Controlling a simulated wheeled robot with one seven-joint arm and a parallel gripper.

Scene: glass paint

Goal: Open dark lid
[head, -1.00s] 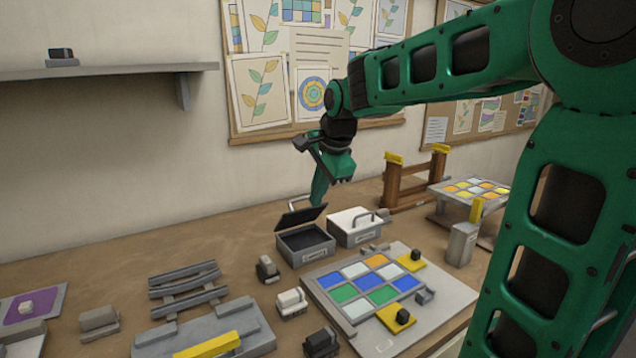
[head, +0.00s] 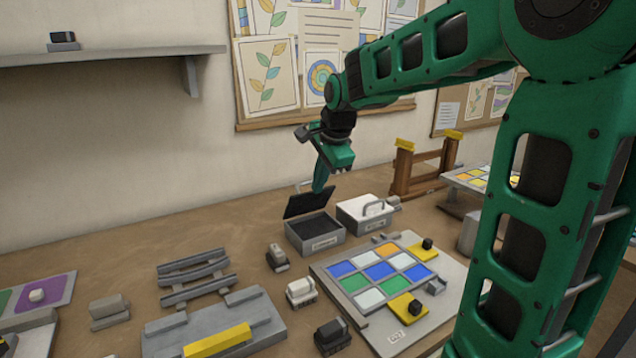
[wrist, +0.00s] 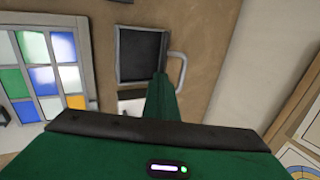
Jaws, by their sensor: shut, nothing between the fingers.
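The dark lid (head: 305,203) belongs to a grey box (head: 317,245) on the table. The lid stands tilted up at the back edge of the box, and the dark inside of the box shows. My gripper (head: 321,181) is shut and empty, just above and behind the raised lid; whether it touches the lid I cannot tell. In the wrist view, the shut fingers (wrist: 162,92) reach to the edge of the dark, grey-framed box (wrist: 141,55), beside a grey handle (wrist: 178,68). A white-lidded box (head: 360,209) with a handle stands shut to the right.
A panel of coloured glass tiles (head: 382,273) lies in front, with yellow blocks on its board. Grey curved racks (head: 193,277) and small dark-and-grey blocks stand to the left. A brown wooden stand (head: 425,167) is at the back right. The table behind left is clear.

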